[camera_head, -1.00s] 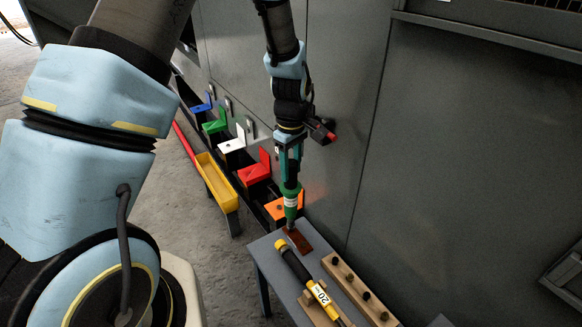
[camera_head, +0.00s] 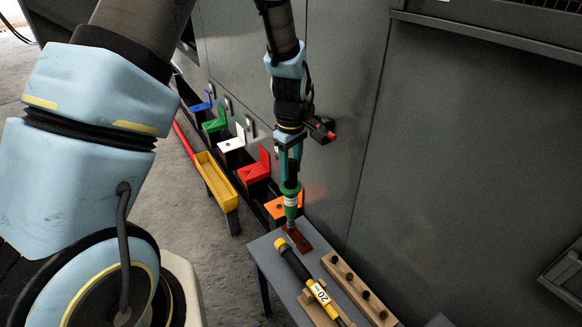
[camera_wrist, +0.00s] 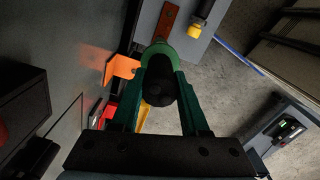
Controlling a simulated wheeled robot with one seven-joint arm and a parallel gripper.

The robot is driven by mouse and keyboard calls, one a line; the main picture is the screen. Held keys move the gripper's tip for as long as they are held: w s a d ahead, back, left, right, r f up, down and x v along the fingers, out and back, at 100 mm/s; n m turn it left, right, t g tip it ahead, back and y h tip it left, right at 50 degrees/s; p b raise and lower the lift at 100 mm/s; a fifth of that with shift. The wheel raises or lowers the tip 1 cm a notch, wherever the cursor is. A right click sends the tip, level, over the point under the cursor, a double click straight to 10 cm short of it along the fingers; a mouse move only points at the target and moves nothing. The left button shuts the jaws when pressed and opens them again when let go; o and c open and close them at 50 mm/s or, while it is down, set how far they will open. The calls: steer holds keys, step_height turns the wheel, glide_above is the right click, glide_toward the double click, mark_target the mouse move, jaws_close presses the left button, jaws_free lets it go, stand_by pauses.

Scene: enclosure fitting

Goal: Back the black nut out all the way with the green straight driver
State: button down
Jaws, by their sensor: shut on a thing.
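In the wrist view the driver's green and black top (camera_wrist: 158,85) sits between the two green fingers. The driver's lower end is at a reddish-brown plate (camera_head: 301,239) on the grey table; I cannot tell whether it touches. The plate also shows in the wrist view (camera_wrist: 168,22) with a small dark spot on it. The black nut cannot be made out for certain in either view.
A yellow-and-black tool marked 20 (camera_head: 300,267) lies on the table (camera_head: 267,255) beside a wooden block with dark pegs (camera_head: 355,287). Orange (camera_head: 281,207), red, white, green and blue brackets line the wall. A yellow tray (camera_head: 214,178) stands left of them.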

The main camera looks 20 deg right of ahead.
steer(key=shift+f, duration=0.35)
stand_by(0.5)
steer(key=shift+s+a+f, duration=0.1)
steer(key=shift+f, duration=0.1)
stand_by(1.4)
steer(key=shift+r+p, duration=0.5)
steer(key=shift+p, duration=0.1)
stand_by(0.6)
steer(key=shift+r, duration=0.35)
steer(key=shift+r+p, duration=0.25)
steer(key=shift+p, duration=0.15)
steer(key=shift+r, duration=0.15)
steer(key=shift+r+p, duration=2.3)
steer(key=shift+r, duration=0.45)
steer(key=shift+w, duration=0.2)
